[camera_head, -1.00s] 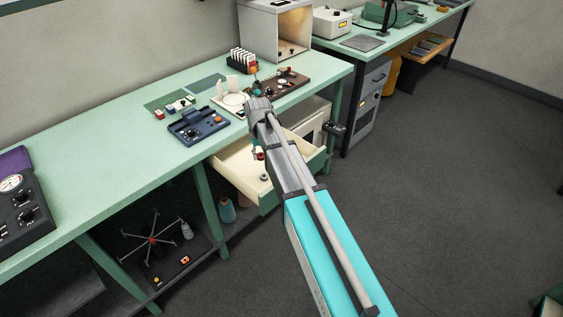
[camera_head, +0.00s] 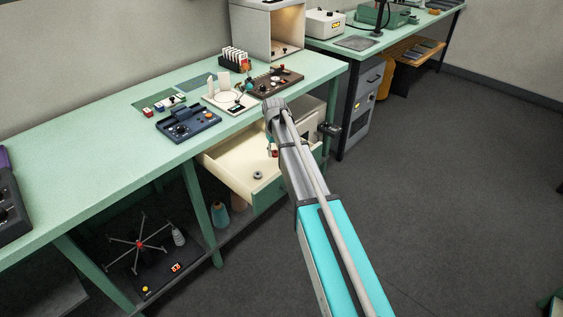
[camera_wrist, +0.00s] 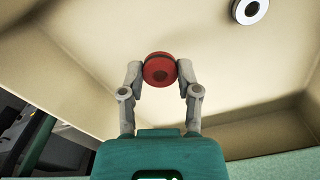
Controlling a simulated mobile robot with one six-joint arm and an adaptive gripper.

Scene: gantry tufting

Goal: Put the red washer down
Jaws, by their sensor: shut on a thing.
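The red washer (camera_wrist: 160,69) is held between the two fingertips of my gripper (camera_wrist: 161,72) in the wrist view. The fingers are shut on its sides. Below it is the pale inside of the open drawer (camera_wrist: 105,30); I cannot tell exactly how far above the floor the washer is. In the head view the drawer (camera_head: 228,166) sticks out under the green workbench, and a small red spot beside my arm shows over it. A grey washer (camera_wrist: 250,10) lies on the drawer floor; it also shows in the head view (camera_head: 258,175).
The drawer's front wall (camera_wrist: 265,130) is close to my gripper in the wrist view. A blue device (camera_head: 188,124), a white plate-like fixture and a brown panel (camera_head: 275,83) sit on the bench (camera_head: 110,150). The drawer floor around the grey washer is clear.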

